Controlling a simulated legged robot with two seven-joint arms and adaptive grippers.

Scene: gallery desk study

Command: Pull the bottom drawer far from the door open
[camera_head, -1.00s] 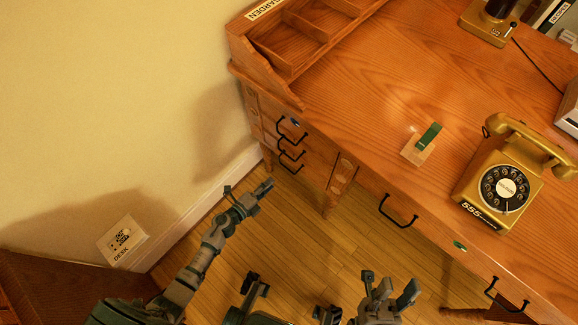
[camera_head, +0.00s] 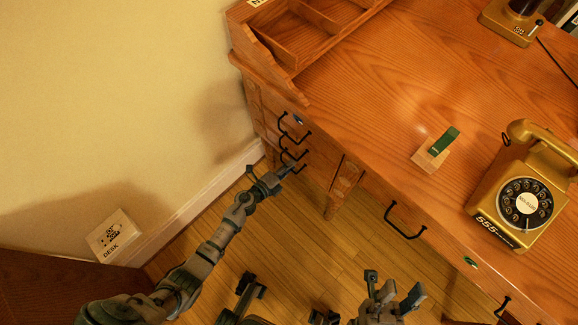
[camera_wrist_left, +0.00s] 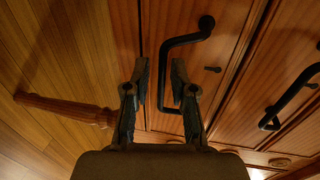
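The wooden desk (camera_head: 420,75) has a stack of drawers at its left end, with several black handles one above another. The lowest handle (camera_head: 300,169) is partly hidden by my left gripper (camera_head: 284,173). In the left wrist view, the nearest black handle (camera_wrist_left: 164,62) on the drawer front nearest the floor (camera_wrist_left: 195,60) lies just ahead of my left gripper (camera_wrist_left: 159,80). Its two fingers are spread, and part of the handle shows between them; contact cannot be told. My right gripper (camera_head: 392,293) is low in the head view, fingers apart and empty, away from the drawers.
A gold telephone (camera_head: 525,200) and a green-topped wooden block (camera_head: 436,148) are on the desktop. A desk leg (camera_wrist_left: 65,108) lies left of my left gripper in the wrist view. The wall (camera_head: 110,100) is close on the left. Wooden floor (camera_head: 300,235) is clear below.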

